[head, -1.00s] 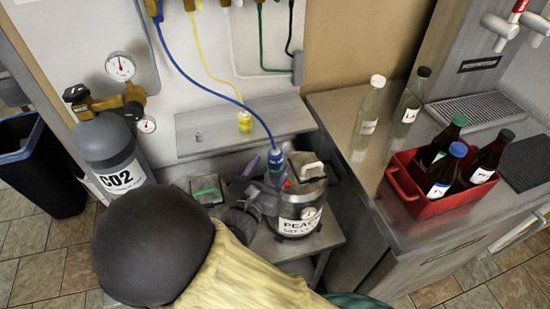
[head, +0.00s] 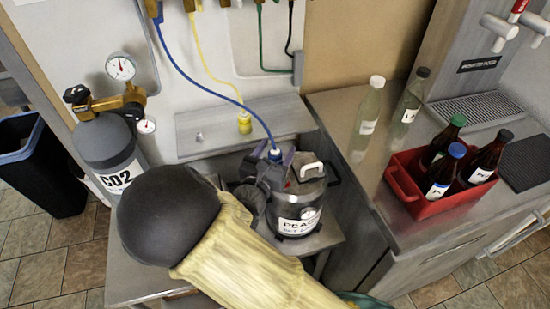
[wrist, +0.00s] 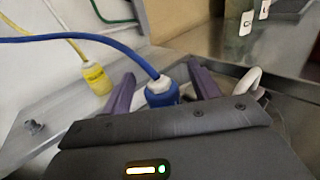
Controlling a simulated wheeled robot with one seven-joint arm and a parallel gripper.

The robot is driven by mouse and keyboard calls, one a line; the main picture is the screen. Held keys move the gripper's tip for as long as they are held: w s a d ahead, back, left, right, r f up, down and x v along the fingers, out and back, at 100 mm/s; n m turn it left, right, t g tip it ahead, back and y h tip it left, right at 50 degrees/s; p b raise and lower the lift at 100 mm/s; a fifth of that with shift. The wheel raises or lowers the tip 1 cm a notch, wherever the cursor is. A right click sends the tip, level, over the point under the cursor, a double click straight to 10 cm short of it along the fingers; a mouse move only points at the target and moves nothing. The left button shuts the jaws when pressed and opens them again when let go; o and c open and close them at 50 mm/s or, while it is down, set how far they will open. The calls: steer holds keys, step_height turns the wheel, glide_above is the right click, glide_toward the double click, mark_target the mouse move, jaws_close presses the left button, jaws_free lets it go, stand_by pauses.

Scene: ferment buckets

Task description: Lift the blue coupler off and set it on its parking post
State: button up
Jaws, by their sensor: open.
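The blue coupler (head: 275,155), on the end of a blue hose, is at the top of the PEACH keg (head: 297,208). In the wrist view the coupler (wrist: 162,94) stands between the two purple fingers of my gripper (wrist: 163,76). The fingers are open, one on each side, with visible gaps to it. The coupler's lower end is hidden by my gripper body. A small bare post (head: 199,137) stands on the grey shelf to the left; it also shows in the wrist view (wrist: 34,127).
A yellow coupler (head: 244,123) with a yellow hose stands on the shelf (head: 190,122). The keg's light handle (head: 312,168) is right of my gripper. A CO2 cylinder (head: 107,145) stands left. A red crate of bottles (head: 405,190) is on the right counter.

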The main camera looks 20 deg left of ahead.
mark_target(275, 151)
stand_by(0.4)
steer(key=c, duration=1.2)
steer(key=shift+r, duration=0.1)
step_height(275, 151, up, 10)
steer(key=shift+f+p, duration=0.1)
steer(key=shift+p, duration=0.45)
